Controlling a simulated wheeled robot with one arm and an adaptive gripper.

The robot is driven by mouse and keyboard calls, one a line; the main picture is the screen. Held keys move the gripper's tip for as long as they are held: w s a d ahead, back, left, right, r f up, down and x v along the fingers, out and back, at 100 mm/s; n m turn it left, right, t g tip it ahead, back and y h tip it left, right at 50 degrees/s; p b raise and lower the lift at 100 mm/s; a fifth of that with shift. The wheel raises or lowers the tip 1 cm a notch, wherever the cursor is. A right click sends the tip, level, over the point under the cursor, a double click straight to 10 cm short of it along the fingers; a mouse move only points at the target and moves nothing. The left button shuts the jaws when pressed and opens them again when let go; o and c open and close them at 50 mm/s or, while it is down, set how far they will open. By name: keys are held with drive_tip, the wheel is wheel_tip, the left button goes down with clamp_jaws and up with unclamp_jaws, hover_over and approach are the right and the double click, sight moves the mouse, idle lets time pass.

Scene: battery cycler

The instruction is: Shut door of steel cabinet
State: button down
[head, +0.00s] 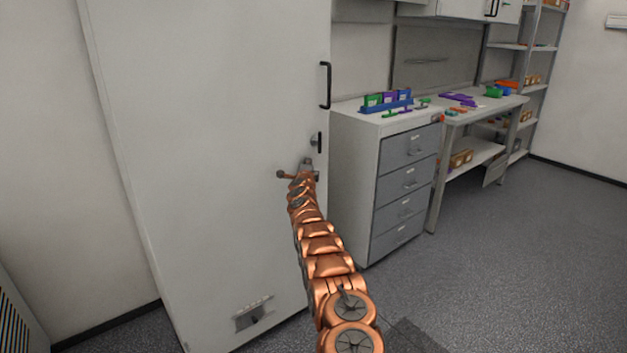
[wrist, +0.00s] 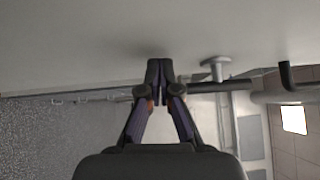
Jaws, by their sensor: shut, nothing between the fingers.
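The tall light-grey steel cabinet door (head: 225,110) fills the left half of the head view. It looks flush or nearly so; I cannot tell whether a gap remains. A black bar handle (head: 325,85) and a smaller black latch handle (head: 319,143) sit near its right edge. My gripper (head: 306,165) is in front of the door, just below and left of the latch handle. In the wrist view my gripper (wrist: 160,68) is shut and empty, its tips at or very near the door surface (wrist: 90,40). The latch handle (wrist: 222,87) is right of the fingers.
A drawer unit (head: 405,180) stands right of the cabinet, with a blue rack (head: 388,105) on top. A workbench (head: 490,105) and shelving (head: 540,85) are beyond. Open grey floor (head: 530,240) lies at the right. A vent-like panel (head: 15,315) is at lower left.

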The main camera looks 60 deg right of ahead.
drive_tip(key=s+a+b, duration=0.5)
drive_tip(key=s+a, duration=0.3)
drive_tip(key=shift+s+a+r+h+b, duration=0.15)
drive_tip(key=shift+a+r+h+b, duration=0.05)
drive_tip(key=shift+r+h+b, duration=0.2)
idle(1.0)
idle(0.5)
